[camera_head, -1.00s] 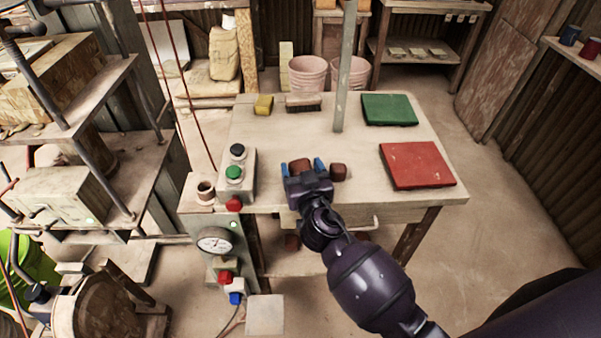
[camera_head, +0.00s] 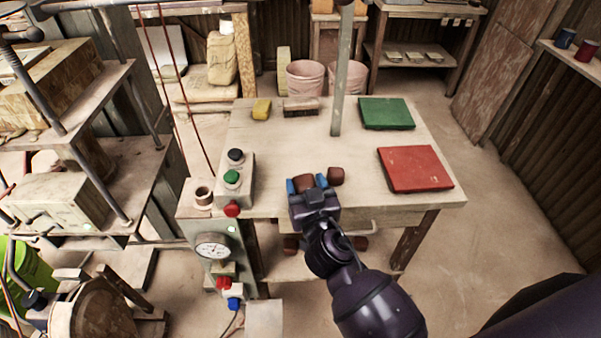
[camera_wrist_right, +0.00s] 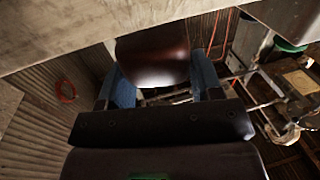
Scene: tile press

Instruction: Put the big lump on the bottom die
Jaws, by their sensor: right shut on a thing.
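My right gripper (camera_head: 306,184) has blue fingers and is shut on a brown lump (camera_head: 307,181) near the front edge of the worktable (camera_head: 285,150). In the right wrist view the lump (camera_wrist_right: 152,55) sits between the two blue fingers (camera_wrist_right: 165,85). A smaller brown lump (camera_head: 336,176) rests on the table just right of the gripper. Press-like frames and blocks (camera_head: 62,203) stand at the left, but I cannot tell which part is the bottom die. My left gripper is not in view.
A red pad (camera_head: 415,168) and a green pad (camera_head: 387,113) lie at the right. A grey post (camera_head: 340,100) rises behind. The table's middle is clear.

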